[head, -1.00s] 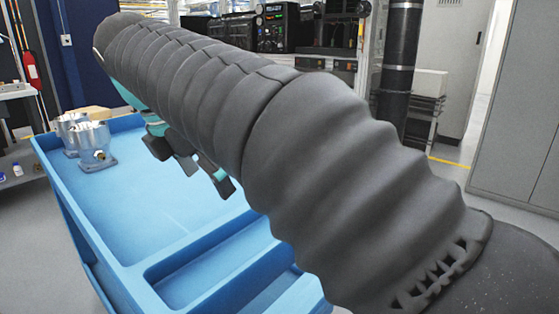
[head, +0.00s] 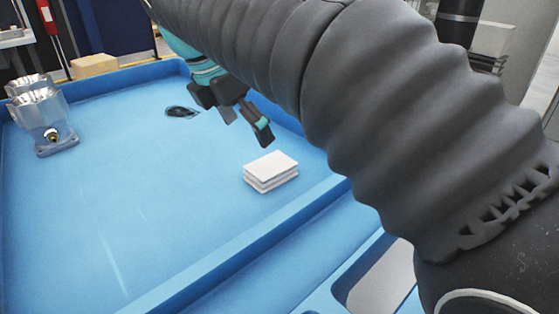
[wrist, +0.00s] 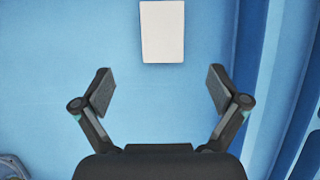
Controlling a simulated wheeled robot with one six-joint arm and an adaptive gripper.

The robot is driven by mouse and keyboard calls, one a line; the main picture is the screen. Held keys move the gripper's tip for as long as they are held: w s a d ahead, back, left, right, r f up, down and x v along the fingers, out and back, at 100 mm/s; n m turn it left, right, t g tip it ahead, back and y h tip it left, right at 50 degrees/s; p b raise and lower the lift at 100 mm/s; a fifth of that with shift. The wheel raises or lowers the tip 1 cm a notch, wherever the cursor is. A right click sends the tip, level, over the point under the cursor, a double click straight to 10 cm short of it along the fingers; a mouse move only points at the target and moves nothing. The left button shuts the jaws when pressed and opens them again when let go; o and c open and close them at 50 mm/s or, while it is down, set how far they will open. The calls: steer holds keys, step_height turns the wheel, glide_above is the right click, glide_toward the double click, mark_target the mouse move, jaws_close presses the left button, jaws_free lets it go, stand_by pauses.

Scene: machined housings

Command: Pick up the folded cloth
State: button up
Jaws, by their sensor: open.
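The folded cloth (head: 271,171) is a small white stack of flat layers lying on the blue tray surface, near the raised edge at the right. In the wrist view the cloth (wrist: 162,31) shows as a white rectangle at the top centre, beyond the fingertips. My gripper (head: 246,123) is open and empty, above the tray and behind the cloth in the head view. In the wrist view its two fingers (wrist: 161,92) are spread wide, with only bare blue surface between them. Nothing hides the cloth.
A metal housing (head: 42,118) stands at the tray's left side. A dark oval object (head: 182,112) lies near the back. The blue tray (head: 130,200) has raised rims, and its middle is clear. A cardboard-coloured block (head: 94,66) sits behind the back rim.

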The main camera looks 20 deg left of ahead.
mark_target(269, 166)
steer(key=x, duration=0.3)
steer(key=b+x, duration=0.1)
steer(key=x, duration=0.7)
steer(key=shift+d, duration=0.25)
steer(key=shift+r, duration=0.1)
steer(key=c, duration=1.2)
